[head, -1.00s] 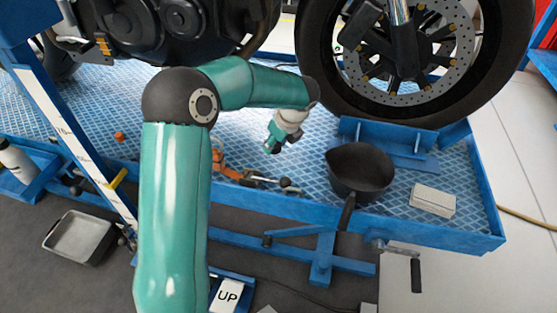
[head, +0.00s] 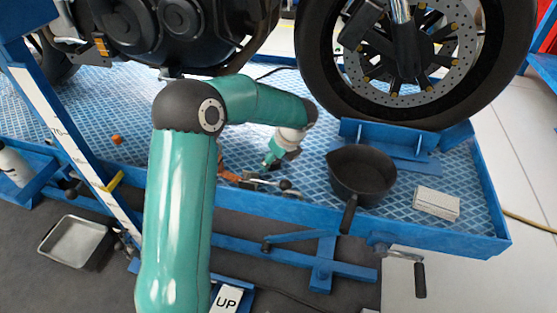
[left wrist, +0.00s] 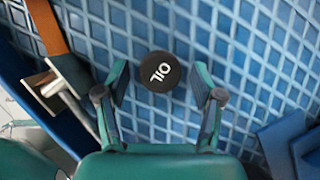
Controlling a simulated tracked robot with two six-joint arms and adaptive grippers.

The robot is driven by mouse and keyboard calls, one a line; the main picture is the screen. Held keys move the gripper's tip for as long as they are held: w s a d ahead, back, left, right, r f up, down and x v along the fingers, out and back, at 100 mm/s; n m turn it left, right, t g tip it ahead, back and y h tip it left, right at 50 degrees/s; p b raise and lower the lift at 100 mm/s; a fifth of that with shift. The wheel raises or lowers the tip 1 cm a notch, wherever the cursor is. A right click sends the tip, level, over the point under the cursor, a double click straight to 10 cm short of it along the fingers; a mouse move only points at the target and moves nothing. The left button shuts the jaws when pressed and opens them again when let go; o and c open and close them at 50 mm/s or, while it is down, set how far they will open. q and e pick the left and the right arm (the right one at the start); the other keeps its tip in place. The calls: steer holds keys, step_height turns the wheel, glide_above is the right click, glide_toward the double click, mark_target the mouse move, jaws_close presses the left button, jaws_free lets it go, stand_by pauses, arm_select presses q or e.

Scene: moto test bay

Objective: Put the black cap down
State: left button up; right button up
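The black cap (left wrist: 160,72), a round disc with white OIL lettering that reads upside down, shows in the left wrist view against the blue diamond-patterned platform deck (left wrist: 240,45). My left gripper (left wrist: 161,80) is open, with one finger on each side of the cap and a clear gap on both sides. Neither finger touches it. In the head view my left gripper (head: 271,160) points down, low over the platform, left of the black pan. I cannot make out the cap in the head view. My right gripper is not in view.
A black funnel-like pan (head: 362,172) and a pale box (head: 436,203) stand on the platform at right. An orange-handled tool (head: 235,178) lies near the platform's front edge. The motorcycle's front wheel (head: 390,60) rises behind. A small orange item (head: 116,140) lies at left.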

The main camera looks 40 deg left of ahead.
arm_select(q)
steer(key=p+v, duration=0.4)
steer(key=v, duration=0.8)
steer(key=shift+r, duration=0.2)
